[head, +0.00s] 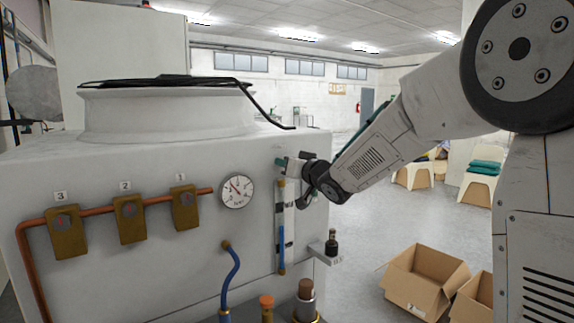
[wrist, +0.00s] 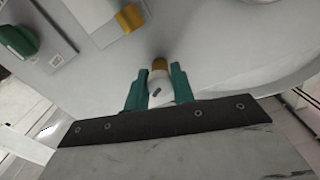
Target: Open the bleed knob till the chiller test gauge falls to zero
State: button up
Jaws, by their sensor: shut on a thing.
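The round white gauge (head: 237,191) is on the machine's front, left of my gripper (head: 285,161). Its dark needle points up and left, and its numbers are too small to read surely. In the wrist view, the teal fingers of my gripper (wrist: 157,80) are shut on a pale knob (wrist: 160,93), one finger on each side. The knob has a dark mark on its face and a brass stem (wrist: 160,64) behind it. In the head view the knob is hidden by my gripper, at the top of an upright tube with blue liquid (head: 281,245).
Brass valve blocks on a copper pipe (head: 90,212) are left of the gauge. A blue hose (head: 231,275) hangs below it. A small shelf (head: 322,252) with a dark bottle (head: 331,243) juts out below my gripper. Cardboard boxes (head: 425,278) stand on the floor at right.

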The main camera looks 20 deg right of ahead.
jog(key=m, duration=0.5)
jog(key=shift+m, duration=2.6)
jog(key=shift+f, duration=0.1)
jog(key=o, duration=1)
jog(key=v, duration=0.8)
